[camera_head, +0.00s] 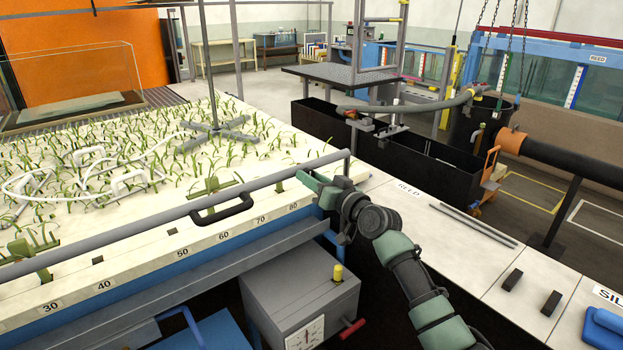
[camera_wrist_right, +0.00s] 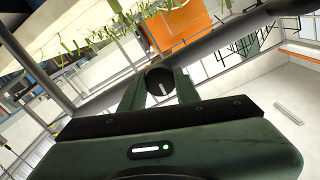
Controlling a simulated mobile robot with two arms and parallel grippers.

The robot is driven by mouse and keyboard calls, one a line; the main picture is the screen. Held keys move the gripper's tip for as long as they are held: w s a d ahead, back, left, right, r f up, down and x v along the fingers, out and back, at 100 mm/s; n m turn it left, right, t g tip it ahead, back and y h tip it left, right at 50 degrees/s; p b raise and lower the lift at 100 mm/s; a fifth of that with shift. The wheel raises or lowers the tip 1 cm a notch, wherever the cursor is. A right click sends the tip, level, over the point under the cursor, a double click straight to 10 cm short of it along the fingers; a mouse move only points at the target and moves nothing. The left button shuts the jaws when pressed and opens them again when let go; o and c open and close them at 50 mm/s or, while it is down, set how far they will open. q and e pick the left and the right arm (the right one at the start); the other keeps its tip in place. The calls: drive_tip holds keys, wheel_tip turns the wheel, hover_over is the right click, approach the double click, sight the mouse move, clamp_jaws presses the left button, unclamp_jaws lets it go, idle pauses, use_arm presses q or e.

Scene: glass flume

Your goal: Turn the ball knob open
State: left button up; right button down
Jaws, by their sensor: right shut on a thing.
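In the right wrist view a dark round knob (camera_wrist_right: 159,82) with a pale mark on its face sits between the two green fingers of my right gripper (camera_wrist_right: 160,88). The fingers are shut on it, one on each side. In the head view my right gripper (camera_head: 312,183) is at the flume's near edge, by the right end of the long grey rail (camera_head: 180,213). The knob itself is hidden there behind the gripper. My left gripper is not in view.
A grey box (camera_head: 300,290) with a yellow-topped post and a red handle stands below my right arm. The planted white bed (camera_head: 110,190) fills the left. A black trough (camera_head: 400,150) stands behind. Two dark blocks lie on the pale ledge (camera_head: 460,240) at right.

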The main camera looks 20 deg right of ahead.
drive_tip(key=shift+m+p, duration=2.7)
drive_tip(key=shift+m, duration=5.8)
drive_tip(key=c, duration=1)
unclamp_jaws()
drive_tip(key=shift+c, duration=0.2)
drive_tip(key=shift+s, duration=0.1)
drive_tip(key=b+v, duration=0.1)
drive_tip(key=v, duration=0.6)
drive_tip(key=shift+s+d, duration=0.2)
drive_tip(key=shift+s, duration=0.1)
